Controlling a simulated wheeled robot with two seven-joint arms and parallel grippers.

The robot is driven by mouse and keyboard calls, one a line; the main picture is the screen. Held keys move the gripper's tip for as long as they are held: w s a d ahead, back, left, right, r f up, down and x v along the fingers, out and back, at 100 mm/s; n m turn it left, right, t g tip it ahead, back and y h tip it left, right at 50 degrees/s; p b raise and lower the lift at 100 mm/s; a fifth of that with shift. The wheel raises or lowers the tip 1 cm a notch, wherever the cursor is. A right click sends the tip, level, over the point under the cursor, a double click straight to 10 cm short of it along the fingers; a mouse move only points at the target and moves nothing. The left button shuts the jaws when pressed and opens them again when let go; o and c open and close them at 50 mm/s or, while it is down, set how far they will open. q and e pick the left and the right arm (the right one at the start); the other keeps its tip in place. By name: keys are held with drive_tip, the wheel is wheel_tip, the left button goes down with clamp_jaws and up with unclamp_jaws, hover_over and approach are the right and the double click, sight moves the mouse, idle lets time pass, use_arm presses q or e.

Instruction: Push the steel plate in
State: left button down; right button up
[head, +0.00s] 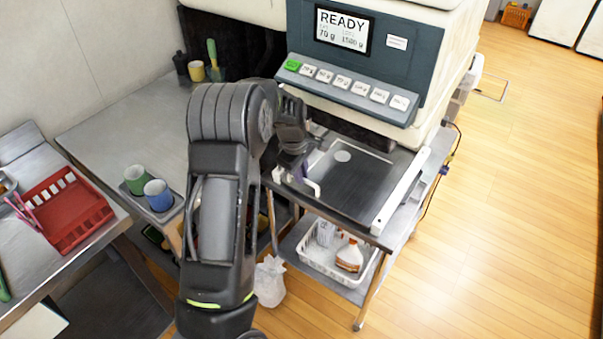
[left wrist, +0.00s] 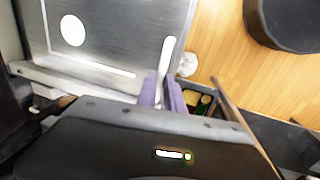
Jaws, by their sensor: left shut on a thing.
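The steel plate (head: 362,190) lies flat under the machine's front, between two pale side rails, with a pale round spot near its back. It also shows in the left wrist view (left wrist: 125,30), with the round spot at its upper left. My left gripper (head: 303,178) is at the plate's left front corner. Its purple fingers (left wrist: 162,92) are close together, shut at a white strip by the plate's edge. The exact contact is partly hidden by the fingers. My right gripper is not in view.
The machine (head: 345,55) reads READY above the plate. A white basket (head: 322,262) with bottles sits on the shelf below. Green and blue cups (head: 158,195) and a red rack (head: 68,210) stand to the left. Open wooden floor lies to the right.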

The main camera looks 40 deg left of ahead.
use_arm(q)
drive_tip(key=shift+w+r, duration=0.15)
drive_tip(key=shift+w, duration=0.1)
drive_tip(key=c, duration=1.5)
unclamp_jaws()
drive_tip(key=shift+w, duration=0.1)
drive_tip(key=r, duration=0.2)
drive_tip(key=s+r, duration=0.1)
drive_tip(key=r, duration=0.4)
drive_tip(key=shift+s+r+b, duration=0.2)
drive_tip(key=shift+s+b, duration=0.15)
